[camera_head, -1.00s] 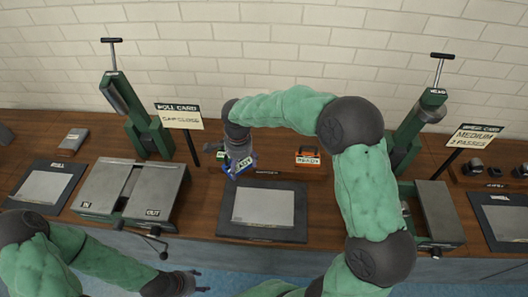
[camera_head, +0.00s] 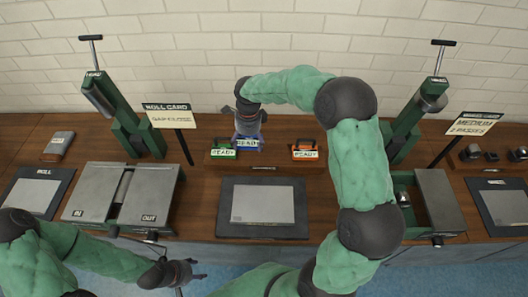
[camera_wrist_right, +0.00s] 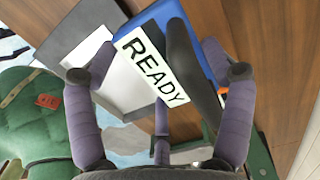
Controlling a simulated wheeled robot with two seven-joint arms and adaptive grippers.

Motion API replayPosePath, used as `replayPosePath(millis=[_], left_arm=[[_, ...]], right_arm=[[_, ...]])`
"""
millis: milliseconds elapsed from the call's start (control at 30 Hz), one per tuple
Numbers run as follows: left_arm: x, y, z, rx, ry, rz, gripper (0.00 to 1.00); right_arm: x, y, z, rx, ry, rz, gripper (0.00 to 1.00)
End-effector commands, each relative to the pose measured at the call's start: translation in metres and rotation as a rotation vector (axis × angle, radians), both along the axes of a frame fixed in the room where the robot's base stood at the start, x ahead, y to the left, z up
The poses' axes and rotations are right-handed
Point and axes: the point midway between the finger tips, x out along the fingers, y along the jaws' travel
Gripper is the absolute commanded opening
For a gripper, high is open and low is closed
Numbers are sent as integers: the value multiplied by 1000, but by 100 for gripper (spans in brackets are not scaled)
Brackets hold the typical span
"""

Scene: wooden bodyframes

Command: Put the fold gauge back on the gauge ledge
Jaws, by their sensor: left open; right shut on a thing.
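A blue gauge (camera_head: 247,144) with a white READY label is in my right gripper (camera_head: 249,120), which is shut on it. In the right wrist view the blue body (camera_wrist_right: 207,42) and its dark handle (camera_wrist_right: 190,68) lie between the fingers of my gripper (camera_wrist_right: 160,70). The gauge is at the wooden gauge ledge (camera_head: 275,168), between a green gauge (camera_head: 223,154) and an orange gauge (camera_head: 305,155), close beside the green one. I cannot tell whether its underside touches the ledge. My left gripper (camera_head: 198,275) is open and empty, low at the bench front.
A dark mat with a grey plate (camera_head: 263,204) lies before the ledge. A grey two-part IN/OUT unit (camera_head: 90,195) is left, and a green-grey machine (camera_head: 436,200) is right. Two green lever presses (camera_head: 130,125) and (camera_head: 405,125) and two sign cards flank the ledge.

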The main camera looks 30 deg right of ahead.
Motion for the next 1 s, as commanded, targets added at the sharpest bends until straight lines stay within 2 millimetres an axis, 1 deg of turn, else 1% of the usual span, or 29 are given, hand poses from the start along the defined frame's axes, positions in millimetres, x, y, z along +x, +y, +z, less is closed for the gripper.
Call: replayPosePath(millis=[33, 67, 100, 200, 333, 567, 667, 733, 833, 900, 1000], left_arm=[[0, 0, -3, 0, 0, 0, 55], [0, 0, -4, 0, 0, 0, 55], [0, 0, -5, 0, 0, 0, 55], [0, 0, -9, 0, 0, 0, 55], [0, 0, -11, 0, 0, 0, 55], [0, 0, -13, 0, 0, 0, 55], [0, 0, -15, 0, -1, 0, 55], [0, 0, -17, 0, -1, 0, 55], [0, 0, -19, 0, -1, 0, 55], [0, 0, -20, 0, -1, 0, 55], [0, 0, -19, 0, 0, 0, 55]], right_arm=[[-1, -13, -6, 0, -1, -6, 33], [-2, -18, -10, 0, 0, -5, 33], [-3, -23, -19, 0, 2, -4, 33], [-3, -36, -34, 0, 0, -3, 33], [-5, -48, -49, 0, -1, -1, 33], [-5, -56, -59, 0, -1, 0, 33], [-6, -63, -68, 0, 0, 0, 33], [-6, -62, -80, 0, 1, 2, 33], [-6, -61, -92, 0, 0, 2, 33], [-5, -62, -95, 0, -2, 2, 33], [-5, -61, -95, -1, -3, 2, 33]])
